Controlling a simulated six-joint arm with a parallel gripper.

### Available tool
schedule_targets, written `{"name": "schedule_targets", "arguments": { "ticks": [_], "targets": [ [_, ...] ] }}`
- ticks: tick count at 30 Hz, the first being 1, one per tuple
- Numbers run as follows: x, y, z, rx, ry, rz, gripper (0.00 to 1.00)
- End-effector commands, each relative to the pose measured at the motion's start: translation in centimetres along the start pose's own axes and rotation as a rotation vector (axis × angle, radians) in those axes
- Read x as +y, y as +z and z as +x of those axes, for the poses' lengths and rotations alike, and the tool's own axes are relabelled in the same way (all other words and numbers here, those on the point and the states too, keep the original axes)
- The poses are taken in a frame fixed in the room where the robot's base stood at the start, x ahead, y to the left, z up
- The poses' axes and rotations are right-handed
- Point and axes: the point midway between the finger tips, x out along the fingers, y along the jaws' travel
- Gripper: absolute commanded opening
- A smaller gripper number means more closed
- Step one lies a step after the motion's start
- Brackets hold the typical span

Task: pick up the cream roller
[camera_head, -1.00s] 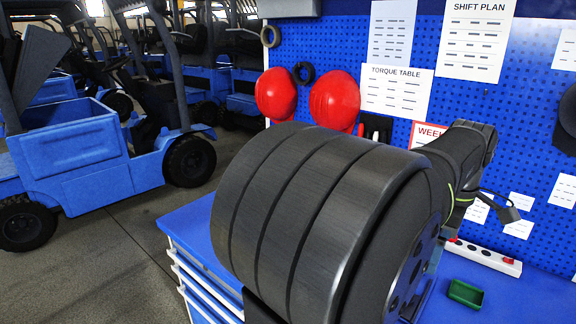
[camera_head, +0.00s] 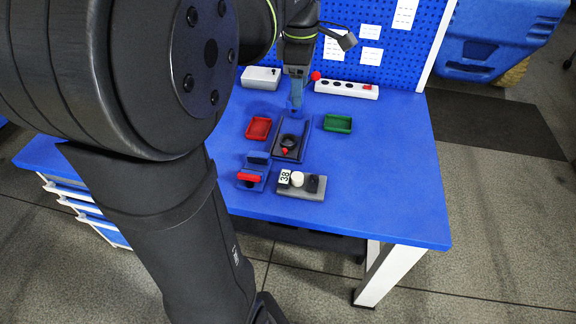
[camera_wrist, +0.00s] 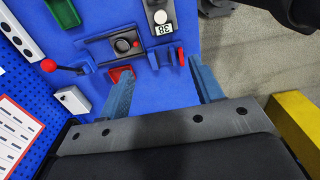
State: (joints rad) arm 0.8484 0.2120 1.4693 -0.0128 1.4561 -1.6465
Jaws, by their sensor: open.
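The cream roller (camera_head: 297,179) stands in a grey block (camera_head: 302,192), between a label reading 38 and a black piece. It shows in the wrist view (camera_wrist: 160,16) as a pale disc near the top edge. My gripper (camera_head: 295,108) is above the far part of the blue table, behind a dark tray and well away from the roller. In the wrist view my gripper's two blue fingers (camera_wrist: 160,68) are apart with nothing between them.
The dark tray (camera_head: 304,150) holds a black ring and a red knob. A red tray (camera_head: 259,128), a green tray (camera_head: 337,123) and a blue fixture with a red bar (camera_head: 249,177) surround it. A grey box (camera_head: 261,77) and a switch strip (camera_head: 345,90) stand behind. The table's right side is clear.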

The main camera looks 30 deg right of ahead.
Motion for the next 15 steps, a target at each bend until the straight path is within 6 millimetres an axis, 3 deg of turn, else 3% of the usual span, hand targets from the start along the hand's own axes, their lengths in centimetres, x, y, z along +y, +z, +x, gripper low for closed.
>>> {"name": "schedule_targets", "arguments": {
  "ticks": [6, 9, 15],
  "targets": [
    [-0.4, -1.8, 9.5, -0.074, -0.005, -0.114, 0.6],
    [-0.9, -2.3, 12.3, -0.096, 0.001, -0.16, 0.6],
    [-1.1, -2.4, 15.5, -0.107, 0.005, -0.184, 0.6]
  ]
}}
